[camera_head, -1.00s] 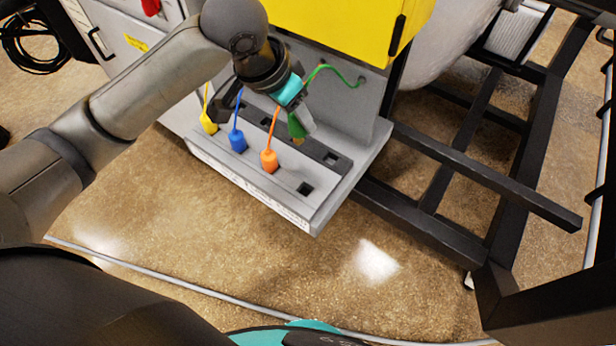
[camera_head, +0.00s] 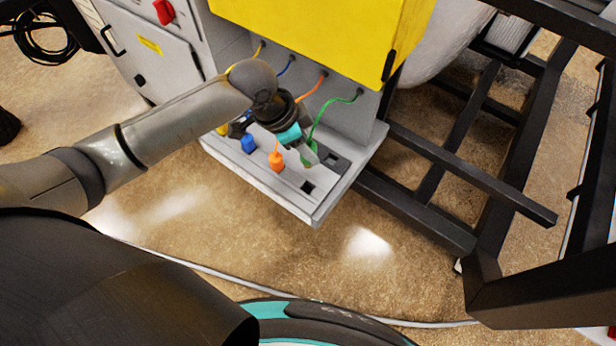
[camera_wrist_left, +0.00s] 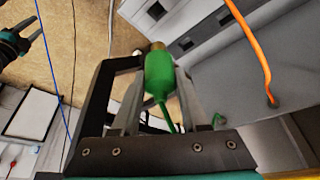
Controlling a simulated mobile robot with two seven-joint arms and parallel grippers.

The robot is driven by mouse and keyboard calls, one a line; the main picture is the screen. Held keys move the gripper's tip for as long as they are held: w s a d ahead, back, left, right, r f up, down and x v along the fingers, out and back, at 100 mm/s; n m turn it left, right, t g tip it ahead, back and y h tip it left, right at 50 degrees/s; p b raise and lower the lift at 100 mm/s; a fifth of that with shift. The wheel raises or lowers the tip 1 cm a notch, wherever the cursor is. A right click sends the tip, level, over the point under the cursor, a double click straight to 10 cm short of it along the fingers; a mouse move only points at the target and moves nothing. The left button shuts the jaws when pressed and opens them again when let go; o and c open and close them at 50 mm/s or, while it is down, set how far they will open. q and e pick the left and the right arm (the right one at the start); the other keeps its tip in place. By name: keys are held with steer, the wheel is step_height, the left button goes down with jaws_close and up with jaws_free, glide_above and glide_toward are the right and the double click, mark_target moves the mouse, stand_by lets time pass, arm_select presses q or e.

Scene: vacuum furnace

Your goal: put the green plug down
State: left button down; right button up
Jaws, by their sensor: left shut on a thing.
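My left gripper (camera_head: 303,150) is shut on the green plug (camera_head: 311,155), above the right part of the grey ledge (camera_head: 318,208). In the left wrist view, the plug (camera_wrist_left: 159,76) sits between both fingers, with its brass tip pointing away from the gripper. Its green cable (camera_head: 325,112) runs up to the panel under the yellow box. Dark square sockets (camera_head: 307,187) show empty at the right of the ledge, one close beside the plug (camera_head: 331,157). I cannot tell whether the plug touches the ledge. A dark gripper-like part, perhaps my right gripper (camera_wrist_left: 25,32), shows at the wrist view's left edge.
An orange plug (camera_head: 277,162) and a blue plug (camera_head: 248,143) stand on the ledge left of the green one. A black metal frame (camera_head: 470,175) stands to the right. The floor before the ledge is clear.

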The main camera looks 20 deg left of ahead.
arm_select(q)
steer(key=shift+f+b, duration=0.55)
steer(key=shift+f, duration=5.9)
steer(key=shift+f, duration=0.35)
steer(key=shift+c, duration=2.1)
jaws_free()
steer(key=shift+r, duration=0.1)
